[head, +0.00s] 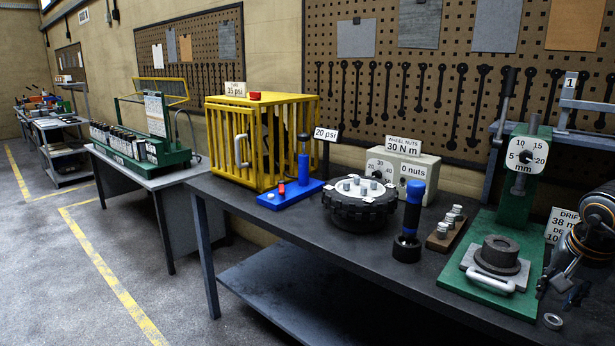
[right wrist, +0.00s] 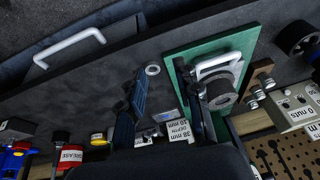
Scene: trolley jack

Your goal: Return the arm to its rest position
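My right gripper (head: 561,288) is at the right edge of the head view, just above the bench's front right part. Its two dark fingers stand apart in the right wrist view (right wrist: 160,82), with nothing between them. A small grey ring (head: 553,321) lies on the bench close to the gripper and apart from it; it also shows in the right wrist view (right wrist: 152,70). The green press (head: 515,190) with a mm dial stands just left of the gripper. Its base shows beside the fingers in the right wrist view (right wrist: 183,52). My left gripper is not in view.
The dark bench (head: 350,255) carries a yellow cage (head: 262,135), a blue pump (head: 303,170), a black wheel hub (head: 358,205), a blue-handled tool (head: 411,220) and a wheel nuts box (head: 402,170). A drill depth sign (head: 562,225) stands behind the gripper. The floor at left is clear.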

